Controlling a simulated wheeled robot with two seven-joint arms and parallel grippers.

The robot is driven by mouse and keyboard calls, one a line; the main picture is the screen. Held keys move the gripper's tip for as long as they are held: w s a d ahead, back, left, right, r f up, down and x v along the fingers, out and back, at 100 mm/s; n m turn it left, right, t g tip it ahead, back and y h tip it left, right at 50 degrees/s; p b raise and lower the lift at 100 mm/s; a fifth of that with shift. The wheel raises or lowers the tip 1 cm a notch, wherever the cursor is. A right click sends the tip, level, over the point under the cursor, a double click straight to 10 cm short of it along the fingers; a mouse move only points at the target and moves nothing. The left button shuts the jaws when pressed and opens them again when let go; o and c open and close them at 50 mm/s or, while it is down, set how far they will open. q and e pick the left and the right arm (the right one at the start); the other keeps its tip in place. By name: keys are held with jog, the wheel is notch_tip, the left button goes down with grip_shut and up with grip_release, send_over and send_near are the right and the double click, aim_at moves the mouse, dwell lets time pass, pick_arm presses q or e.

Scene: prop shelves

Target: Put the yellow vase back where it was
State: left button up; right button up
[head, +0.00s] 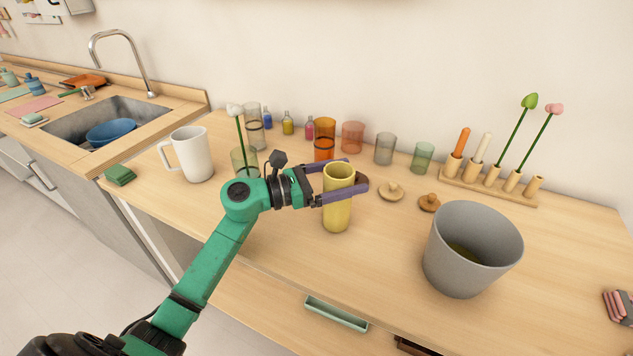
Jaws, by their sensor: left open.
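The yellow vase (337,212) stands upright on the wooden counter, near the middle of the head view. My left gripper (350,179) comes in from the left at the height of the vase's upper part. Its two purple fingers are open, one in front of the vase and one behind it. My right gripper is not in view.
A grey bucket (450,262) stands to the right. Behind the vase are an orange glass (324,141), a grey glass (385,149) and a green glass (423,157). A white pitcher (196,156) stands left. Counter (285,250) in front is clear.

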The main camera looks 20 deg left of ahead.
pick_arm(q)
jog(key=b+v, duration=0.2)
jog(key=v, duration=0.8)
jog(key=shift+s+b, duration=0.2)
jog(key=shift+b, duration=0.2)
jog(key=shift+a, duration=0.1)
